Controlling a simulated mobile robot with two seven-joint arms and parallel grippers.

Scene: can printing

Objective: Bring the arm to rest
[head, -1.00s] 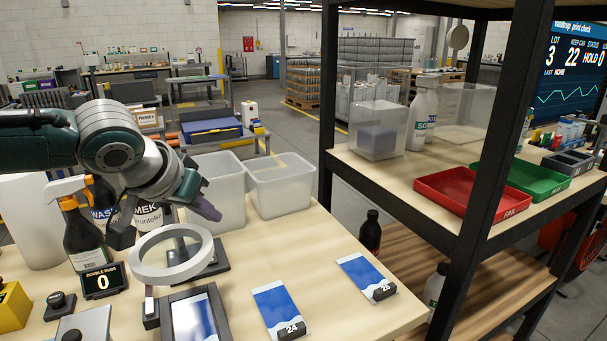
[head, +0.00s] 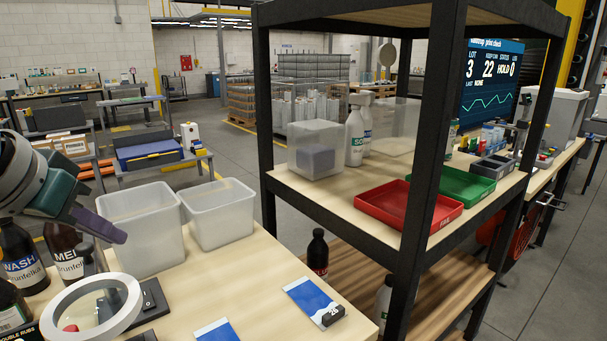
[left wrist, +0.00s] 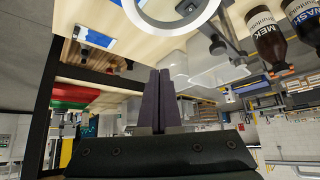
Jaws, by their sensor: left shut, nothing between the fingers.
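My left gripper (head: 98,226) is at the left edge of the head view, above the bench (head: 250,290) and left of the white bins. Its dark purple fingers (left wrist: 161,100) are together in the left wrist view, with nothing between them. It touches no object that I can see. My right gripper is in neither view.
A ring magnifier (head: 130,318), a WASH bottle (head: 18,260) and a MEK bottle (head: 64,248) stand near my left arm. Two white bins (head: 140,225) are close by. A shelf with a dark post (head: 425,140) holds red (head: 400,205) and green (head: 455,185) trays.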

